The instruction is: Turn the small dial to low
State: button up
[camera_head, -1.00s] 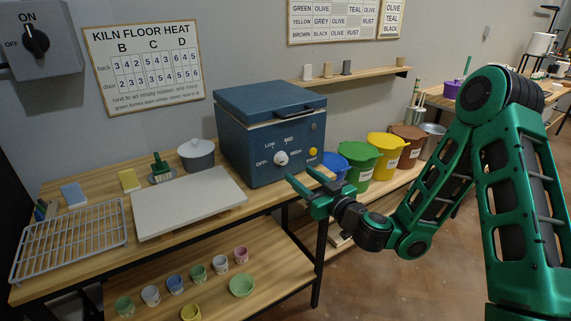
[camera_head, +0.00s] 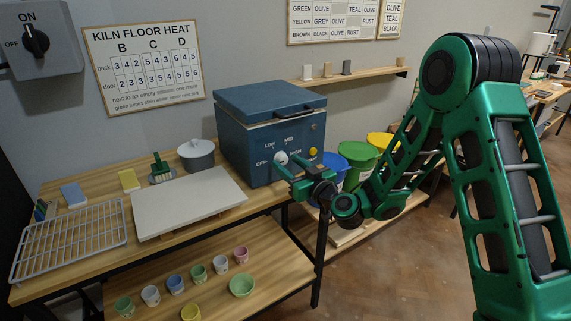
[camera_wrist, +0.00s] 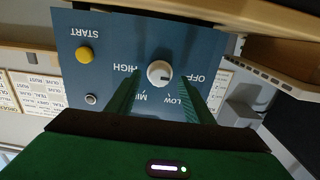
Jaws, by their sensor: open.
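The small white dial (camera_head: 281,158) is on the front panel of the blue kiln (camera_head: 266,148), with OFF, LOW, MID and HIGH printed around it. In the wrist view the panel is upside down and the dial (camera_wrist: 159,72) has a dark mark on its side toward OFF. My gripper (camera_head: 287,164) is open in front of the panel. In the wrist view its two fingers (camera_wrist: 160,84) stand on either side of the dial, with a gap to each side. Whether the fingertips reach past the dial's face is unclear.
A yellow START button (camera_wrist: 84,54) and a small grey round fitting (camera_wrist: 91,99) share the panel. A large black ON/OFF switch (camera_head: 36,41) is on the wall at left. Coloured buckets (camera_head: 358,158) stand right of the kiln. A white slab (camera_head: 190,203) lies on the bench at left.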

jog(key=shift+x, duration=0.85)
jog(key=c, duration=0.9)
jog(key=shift+o, duration=0.2)
jog(key=shift+a, duration=0.1)
jog(key=shift+m, duration=0.4)
jog(key=m, duration=0.5)
jog(key=shift+d+f+m, duration=0.1)
jog(key=shift+d+m, duration=0.15)
jog(key=shift+m, duration=0.15)
jog(key=m, duration=0.5)
jog(key=shift+f, duration=0.1)
jog(key=shift+d, duration=0.1)
